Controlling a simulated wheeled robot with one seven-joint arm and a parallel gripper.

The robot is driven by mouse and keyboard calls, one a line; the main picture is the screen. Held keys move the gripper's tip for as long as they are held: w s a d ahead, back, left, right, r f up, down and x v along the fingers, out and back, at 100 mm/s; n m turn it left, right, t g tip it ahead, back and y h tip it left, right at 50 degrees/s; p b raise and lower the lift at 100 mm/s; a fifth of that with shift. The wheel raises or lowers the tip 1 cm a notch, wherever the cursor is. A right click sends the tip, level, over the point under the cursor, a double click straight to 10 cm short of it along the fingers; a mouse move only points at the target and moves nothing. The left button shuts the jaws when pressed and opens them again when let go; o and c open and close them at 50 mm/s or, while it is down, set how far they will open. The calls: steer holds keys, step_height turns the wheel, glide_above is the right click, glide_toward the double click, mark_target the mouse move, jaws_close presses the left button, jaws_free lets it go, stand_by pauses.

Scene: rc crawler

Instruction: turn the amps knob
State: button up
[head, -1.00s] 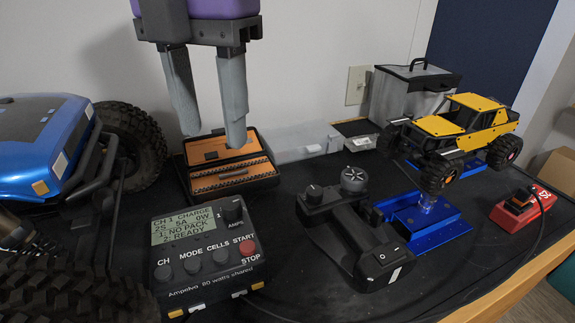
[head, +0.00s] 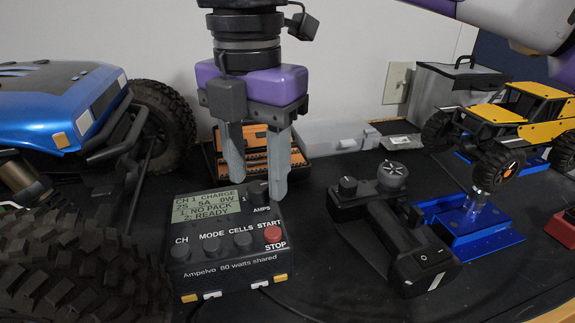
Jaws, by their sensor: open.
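The black charger (head: 228,255) stands on the dark mat with its panel facing me. Its screen (head: 206,205) reads CH 1 CHARGE, 2S, 5A, 0W, NO PACK, READY. The dark amps knob (head: 257,189) is at the panel's upper right, above the AMPS label, and is partly hidden. My gripper (head: 258,187) points down with its grey fingers apart, one on each side of the knob in the picture. The right fingertip overlaps the charger's upper right corner. I cannot tell whether either finger touches the knob. Nothing is held.
An orange-and-black tool case (head: 318,146) lies behind my fingers. A blue truck (head: 60,105) with big tyres is at left, close to the charger. A black transmitter (head: 395,235) and a yellow crawler (head: 510,115) on a blue stand (head: 470,232) are at right.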

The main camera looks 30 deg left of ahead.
steer(key=shift+f, duration=0.6)
jaws_close()
